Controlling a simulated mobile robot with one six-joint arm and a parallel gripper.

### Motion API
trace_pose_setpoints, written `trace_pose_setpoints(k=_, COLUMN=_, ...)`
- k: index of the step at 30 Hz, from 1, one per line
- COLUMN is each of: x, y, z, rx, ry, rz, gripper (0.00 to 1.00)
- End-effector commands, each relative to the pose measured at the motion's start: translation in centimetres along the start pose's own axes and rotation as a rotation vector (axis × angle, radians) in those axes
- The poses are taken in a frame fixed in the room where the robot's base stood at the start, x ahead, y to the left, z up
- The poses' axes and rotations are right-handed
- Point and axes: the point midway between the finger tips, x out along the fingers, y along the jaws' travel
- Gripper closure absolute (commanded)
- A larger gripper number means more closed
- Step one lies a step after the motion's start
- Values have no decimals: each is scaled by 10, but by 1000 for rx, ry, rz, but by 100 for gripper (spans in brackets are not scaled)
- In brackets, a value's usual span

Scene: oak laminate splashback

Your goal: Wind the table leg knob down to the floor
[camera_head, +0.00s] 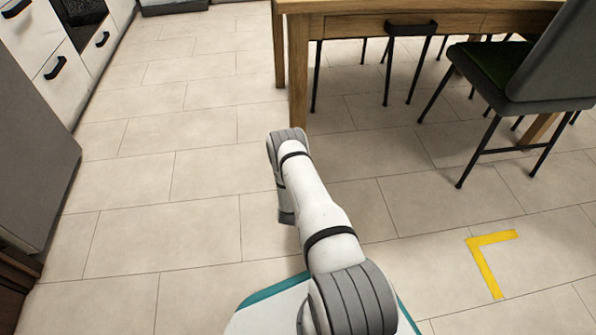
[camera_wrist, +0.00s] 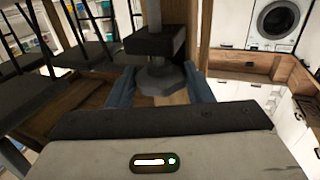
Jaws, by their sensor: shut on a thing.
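In the wrist view a grey flared knob (camera_wrist: 160,79) sits between the two blue fingers of my gripper (camera_wrist: 161,92), one finger on each side, and the gripper is shut on it. A dark block (camera_wrist: 153,42) and a grey post show just beyond the knob. In the head view the wooden table leg (camera_head: 298,75) comes down to the tiled floor just beyond the end of my arm. My gripper, the knob and the leg's foot are hidden there behind my arm. I cannot tell the gap between knob and floor.
The wooden table (camera_head: 440,22) stands at the back, with a dark chair (camera_head: 520,90) at its right. Grey and white cabinets (camera_head: 45,35) line the left. A yellow corner mark (camera_head: 485,262) lies on the floor at right. The floor left of my arm is clear.

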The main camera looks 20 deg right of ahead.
Motion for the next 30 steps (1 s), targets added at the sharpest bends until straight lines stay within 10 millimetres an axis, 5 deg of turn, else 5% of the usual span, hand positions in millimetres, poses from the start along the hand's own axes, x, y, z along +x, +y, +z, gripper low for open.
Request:
trace_pose_setpoints(k=13, x=0, y=-6, z=-2, rx=0, ry=4, rz=0, gripper=77)
trace_pose_setpoints(k=14, x=0, y=-6, z=-2, rx=0, ry=4, rz=0, gripper=52)
trace_pose_setpoints(k=21, x=0, y=-3, z=-2, rx=0, ry=4, rz=5, gripper=33)
trace_pose_setpoints(k=30, x=-3, y=-2, z=-1, rx=-1, ry=0, rz=8, gripper=32)
